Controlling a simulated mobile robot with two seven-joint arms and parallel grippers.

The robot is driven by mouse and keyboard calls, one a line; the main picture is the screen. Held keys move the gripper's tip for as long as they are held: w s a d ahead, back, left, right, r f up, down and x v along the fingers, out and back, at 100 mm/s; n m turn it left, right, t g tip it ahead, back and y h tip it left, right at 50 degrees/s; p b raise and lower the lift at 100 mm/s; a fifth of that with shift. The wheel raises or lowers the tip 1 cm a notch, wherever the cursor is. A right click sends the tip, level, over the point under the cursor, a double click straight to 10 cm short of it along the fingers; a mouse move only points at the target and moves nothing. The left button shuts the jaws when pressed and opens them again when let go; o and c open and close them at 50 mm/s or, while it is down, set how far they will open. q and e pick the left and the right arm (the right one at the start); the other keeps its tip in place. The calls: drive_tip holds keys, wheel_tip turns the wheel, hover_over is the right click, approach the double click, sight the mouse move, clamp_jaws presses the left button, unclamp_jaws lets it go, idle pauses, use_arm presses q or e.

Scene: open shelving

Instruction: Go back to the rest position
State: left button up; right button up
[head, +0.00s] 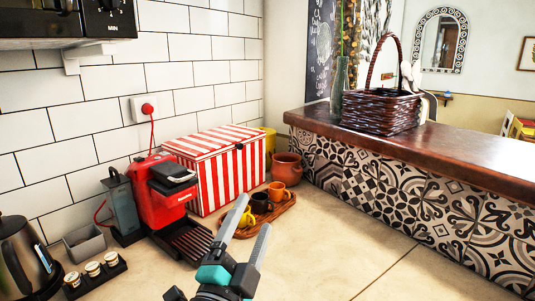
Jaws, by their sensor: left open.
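My left gripper (245,236) shows at the lower middle of the head view. Its two grey fingers stand apart with nothing between them, above the beige countertop (340,252). The fingers point up and away from me, just in front of a wooden tray (284,207) with several small cups. A yellow cup (246,218) on the tray shows close to the fingertips; I cannot tell whether they touch. My right gripper is not in view.
A red coffee machine (157,192) and a red-striped box (222,166) stand left of the tray. A brown pot (286,168) is behind it. A kettle (22,258) is at far left. A raised wooden bar (450,160) bounds the right. The counter's right front is clear.

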use_arm(q)
drive_tip(key=s+a+f+n+g+y, duration=0.3)
drive_tip(key=s+a+f+n+g, duration=0.15)
drive_tip(key=f, duration=0.55)
drive_tip(key=s+a+f+n+g+y, duration=0.35)
drive_tip(key=a+f+n, duration=0.25)
drive_tip(key=f, duration=0.3)
drive_tip(key=s+a+f+n+g, duration=0.2)
drive_tip(key=s+f+g, duration=0.25)
drive_tip(key=s, duration=0.35)
drive_tip(key=s+a+f+n+g, duration=0.1)
drive_tip(key=s+f+n+g, duration=0.1)
drive_tip(key=s+f+g, duration=0.35)
drive_tip(key=s+f, duration=0.2)
drive_tip(key=f, duration=1)
drive_tip(key=s+f, duration=0.2)
drive_tip(key=f, duration=0.9)
drive_tip(key=s+a+f+g, duration=0.1)
drive_tip(key=s+a+f, duration=0.1)
drive_tip(key=s+f, duration=1.1)
drive_tip(key=s, duration=0.2)
drive_tip(key=shift+s+a+f+m, duration=0.25)
drive_tip(key=shift+s+a+m, duration=0.05)
drive_tip(key=shift+s+m, duration=0.05)
